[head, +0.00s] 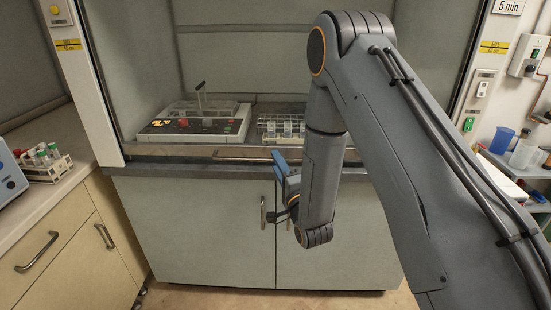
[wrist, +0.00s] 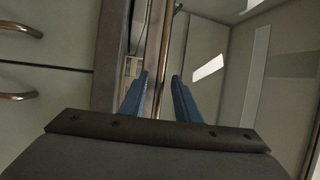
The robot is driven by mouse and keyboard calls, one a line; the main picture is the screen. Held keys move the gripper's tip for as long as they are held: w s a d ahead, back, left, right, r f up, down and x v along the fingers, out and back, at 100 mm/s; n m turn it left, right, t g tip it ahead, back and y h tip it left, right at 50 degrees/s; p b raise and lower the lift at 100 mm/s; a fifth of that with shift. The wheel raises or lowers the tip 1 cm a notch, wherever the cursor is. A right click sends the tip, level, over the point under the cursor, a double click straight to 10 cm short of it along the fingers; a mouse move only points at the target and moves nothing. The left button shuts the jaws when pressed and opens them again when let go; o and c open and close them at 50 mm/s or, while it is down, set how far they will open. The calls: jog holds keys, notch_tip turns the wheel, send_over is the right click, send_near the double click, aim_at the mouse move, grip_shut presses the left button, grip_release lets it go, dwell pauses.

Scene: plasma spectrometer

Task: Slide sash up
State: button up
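The fume hood sash (head: 215,60) is a clear pane in the white-sided hood, and it is down near the worktop. Its handle (head: 240,156) is a horizontal metal bar along the lower edge. In the wrist view the handle (wrist: 166,50) runs upright in the picture, between the two blue fingers. My gripper (head: 280,164) is at the handle's right part in the head view. In the wrist view my gripper (wrist: 161,97) is open, with a gap on both sides of the bar. Whether a finger touches the bar cannot be told.
Inside the hood stand a white instrument (head: 195,124) and a rack of beakers (head: 283,126). Cabinet doors with a handle (head: 263,212) are below. A counter with a tube rack (head: 45,164) is on the left. A shelf with a blue cup (head: 502,139) is on the right.

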jog(key=shift+x, duration=0.85)
grip_shut()
